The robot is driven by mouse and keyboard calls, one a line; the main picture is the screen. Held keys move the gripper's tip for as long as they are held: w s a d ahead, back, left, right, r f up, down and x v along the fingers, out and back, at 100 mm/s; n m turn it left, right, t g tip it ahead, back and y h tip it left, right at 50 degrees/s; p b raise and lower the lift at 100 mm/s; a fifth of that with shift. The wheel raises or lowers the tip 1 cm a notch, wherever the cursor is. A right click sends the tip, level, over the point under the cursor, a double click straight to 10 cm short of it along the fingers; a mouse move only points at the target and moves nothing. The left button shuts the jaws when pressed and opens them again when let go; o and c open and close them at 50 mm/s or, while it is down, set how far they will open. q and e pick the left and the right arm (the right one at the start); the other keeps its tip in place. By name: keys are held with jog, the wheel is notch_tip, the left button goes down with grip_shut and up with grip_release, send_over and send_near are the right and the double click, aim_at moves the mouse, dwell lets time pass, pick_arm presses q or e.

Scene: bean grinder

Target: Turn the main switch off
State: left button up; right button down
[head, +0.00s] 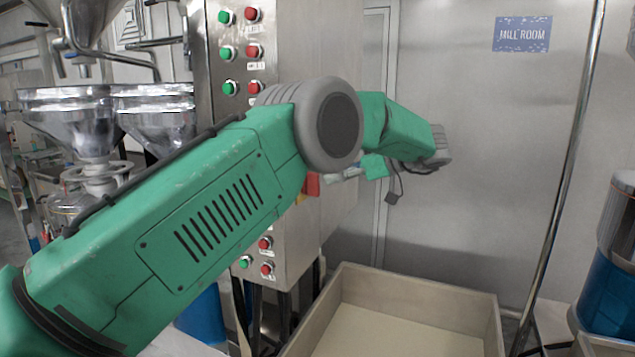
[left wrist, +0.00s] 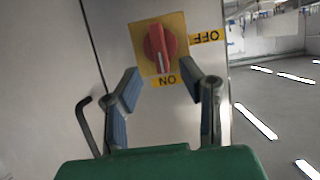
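The main switch is a red rotary knob (left wrist: 159,46) on a yellow plate (left wrist: 138,35) on the metal cabinet's side. In the left wrist view its white mark points down at the upside-down ON label (left wrist: 165,81); the OFF label (left wrist: 206,36) is to the right. My left gripper (left wrist: 161,74) is open, its blue-padded fingers apart, with the knob between and just beyond the tips. I see no clear contact. My right gripper is not in view.
The metal cabinet (head: 335,45) carries several green and red buttons on its front. A large beige bin (head: 415,290) stands below the arm. Steel hoppers (head: 75,120) are at left, a blue container (head: 612,290) at right. A metal pole (head: 565,165) rises before the wall.

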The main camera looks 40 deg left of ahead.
aim_at(316, 196)
pick_arm(q)
jog(key=p+x, duration=0.1)
jog(key=x, duration=0.5)
jog(key=shift+a+f, duration=0.1)
jog(key=shift+a, duration=0.15)
jog(key=shift+d, duration=0.3)
grip_shut()
